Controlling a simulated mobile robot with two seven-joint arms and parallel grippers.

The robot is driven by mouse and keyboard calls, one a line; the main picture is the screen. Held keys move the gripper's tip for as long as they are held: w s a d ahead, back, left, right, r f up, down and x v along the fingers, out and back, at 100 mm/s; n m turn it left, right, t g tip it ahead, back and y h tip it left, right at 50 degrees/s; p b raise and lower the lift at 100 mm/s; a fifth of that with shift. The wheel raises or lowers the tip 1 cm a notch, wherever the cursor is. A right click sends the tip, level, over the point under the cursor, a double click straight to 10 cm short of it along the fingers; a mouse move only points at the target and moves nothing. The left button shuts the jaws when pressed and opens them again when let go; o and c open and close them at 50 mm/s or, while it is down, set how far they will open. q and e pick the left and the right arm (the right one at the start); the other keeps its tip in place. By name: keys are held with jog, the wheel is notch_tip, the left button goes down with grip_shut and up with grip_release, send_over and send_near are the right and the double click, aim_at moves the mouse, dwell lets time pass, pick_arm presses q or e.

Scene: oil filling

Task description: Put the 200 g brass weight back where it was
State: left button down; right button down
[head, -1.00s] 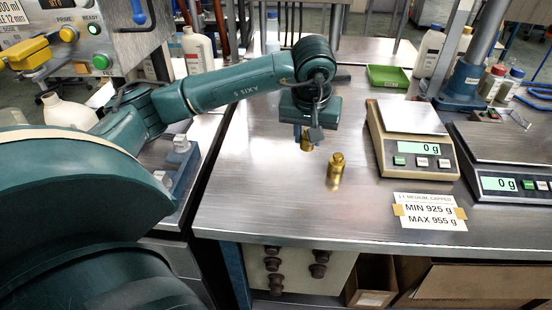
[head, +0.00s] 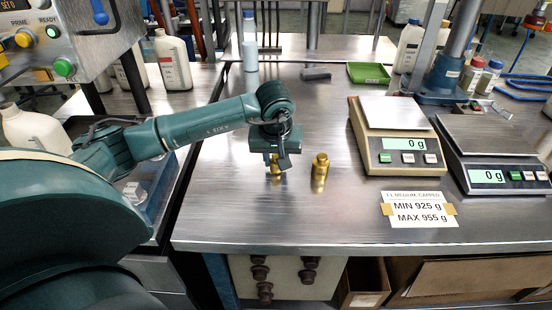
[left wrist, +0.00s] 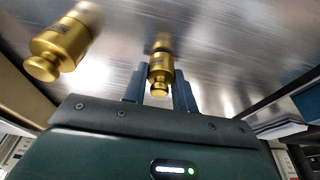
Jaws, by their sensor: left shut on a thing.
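My left gripper (head: 277,164) is shut on a small brass weight (head: 275,160), low over the steel bench (head: 235,205). In the left wrist view the held brass weight (left wrist: 160,75) sits between the blue fingers, knob toward the camera. I cannot tell whether its base touches the bench. A larger brass weight (head: 320,172) stands upright on the bench just right of the gripper, apart from it. It also shows at the upper left of the left wrist view (left wrist: 65,45). I cannot read either weight's marking. My right gripper is not in view.
A beige scale (head: 398,145) and a dark scale (head: 495,155) both read 0 g, to the right. A card (head: 418,209) lies before them. A green tray (head: 369,73) and a grey block (head: 316,74) are at the back. Bench left and front of the gripper is clear.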

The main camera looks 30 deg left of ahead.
pick_arm(q)
jog(key=shift+f, duration=0.15)
jog(key=shift+f, duration=0.15)
jog(key=c, duration=1.1)
grip_release()
jog(key=v, duration=1.2)
